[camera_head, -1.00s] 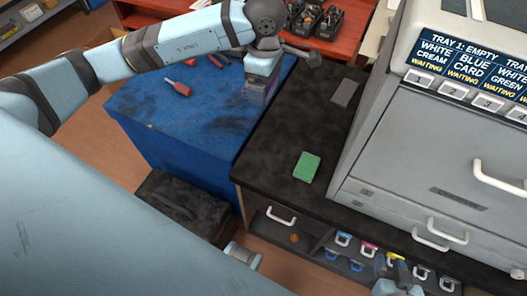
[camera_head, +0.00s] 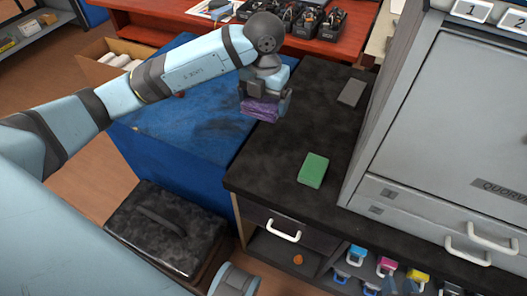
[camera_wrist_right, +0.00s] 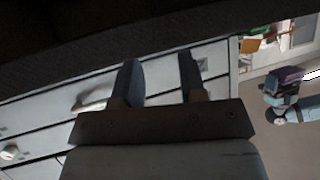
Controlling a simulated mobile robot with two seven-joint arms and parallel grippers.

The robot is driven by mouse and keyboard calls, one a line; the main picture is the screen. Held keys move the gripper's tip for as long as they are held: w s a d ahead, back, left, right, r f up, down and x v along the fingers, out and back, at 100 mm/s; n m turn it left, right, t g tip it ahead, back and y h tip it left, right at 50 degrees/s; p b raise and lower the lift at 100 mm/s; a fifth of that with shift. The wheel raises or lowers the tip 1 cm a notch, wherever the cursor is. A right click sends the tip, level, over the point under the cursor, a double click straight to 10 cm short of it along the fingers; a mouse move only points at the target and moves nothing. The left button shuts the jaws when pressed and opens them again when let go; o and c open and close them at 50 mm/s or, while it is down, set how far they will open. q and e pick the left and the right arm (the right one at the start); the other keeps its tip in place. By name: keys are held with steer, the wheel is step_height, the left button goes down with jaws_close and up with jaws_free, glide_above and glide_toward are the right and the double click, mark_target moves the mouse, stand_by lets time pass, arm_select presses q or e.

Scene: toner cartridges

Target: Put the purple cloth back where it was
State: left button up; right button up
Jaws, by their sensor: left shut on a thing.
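The purple cloth (camera_head: 260,107) is a folded block in my left gripper (camera_head: 264,100), which is shut on it. In the head view they appear at the border between the blue-topped surface and the black counter; I cannot tell whether the cloth touches either. A small purple patch, probably the same cloth, shows in the right wrist view (camera_wrist_right: 289,75) at the right. My right gripper (camera_wrist_right: 160,82) is open and empty, its fingers apart in front of white drawer fronts.
A green pad (camera_head: 313,170) and a grey block (camera_head: 352,92) lie on the black counter (camera_head: 285,135). A large grey machine (camera_head: 440,120) stands at its right. The blue surface (camera_head: 190,130) has clear room. A black case (camera_head: 165,225) stands low in front.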

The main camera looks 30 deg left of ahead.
arm_select(q)
steer(key=b, duration=0.2)
glide_above(264, 153)
step_height(264, 153, down, 12)
steer(key=shift+f, duration=0.25)
step_height(264, 153, down, 3)
steer(key=shift+r+b, duration=0.1)
steer(key=shift+b, duration=0.3)
steer(key=shift+f, duration=0.9)
steer(key=o, duration=0.6)
steer(key=shift+r, duration=0.2)
step_height(264, 153, up, 12)
steer(key=shift+p, duration=1.25)
arm_select(e)
steer(key=shift+f, duration=0.15)
steer(key=shift+r, duration=0.2)
